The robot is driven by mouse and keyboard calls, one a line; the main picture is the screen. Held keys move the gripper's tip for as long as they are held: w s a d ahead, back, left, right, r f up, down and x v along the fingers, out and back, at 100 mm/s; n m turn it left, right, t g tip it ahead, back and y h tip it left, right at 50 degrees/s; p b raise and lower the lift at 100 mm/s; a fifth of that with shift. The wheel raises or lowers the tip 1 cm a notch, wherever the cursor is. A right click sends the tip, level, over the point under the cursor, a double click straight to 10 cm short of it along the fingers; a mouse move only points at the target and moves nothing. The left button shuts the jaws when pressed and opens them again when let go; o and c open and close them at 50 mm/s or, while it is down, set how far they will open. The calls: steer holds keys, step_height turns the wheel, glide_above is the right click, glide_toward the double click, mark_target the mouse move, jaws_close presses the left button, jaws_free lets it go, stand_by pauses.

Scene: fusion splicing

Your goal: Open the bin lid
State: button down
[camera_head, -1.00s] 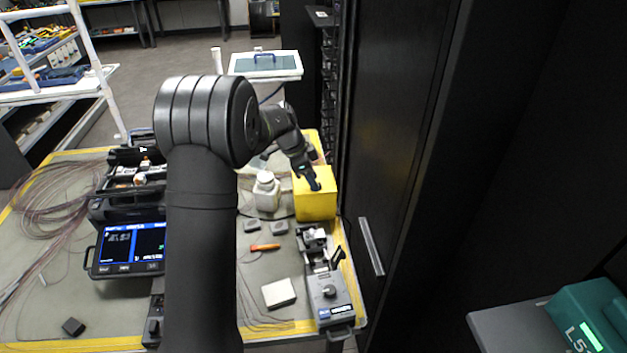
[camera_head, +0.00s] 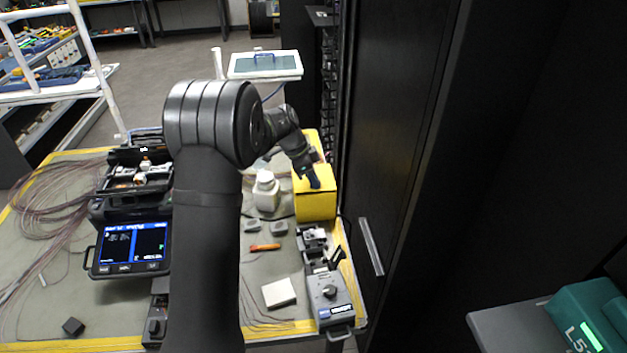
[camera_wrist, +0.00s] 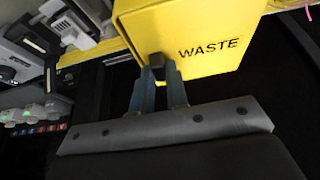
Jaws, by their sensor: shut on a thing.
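My gripper (camera_head: 313,182) is at the lid's front part. In the wrist view, my gripper (camera_wrist: 159,75) is shut on a small dark handle (camera_wrist: 157,61) at the bin. The bin's inside is hidden.
A white bottle (camera_head: 266,192) stands just left of the bin. In front are small grey blocks, an orange tool (camera_head: 265,247), a white pad (camera_head: 279,293) and a grey device (camera_head: 330,297). The black cabinet (camera_head: 390,130) closes off the right side.

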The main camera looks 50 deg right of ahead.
steer(key=w+d, duration=0.6)
stand_by(0.3)
steer(key=c, duration=1.4)
jaws_free()
steer(key=shift+r, duration=0.15)
steer(key=v, duration=1.7)
steer(key=shift+w+r, duration=0.1)
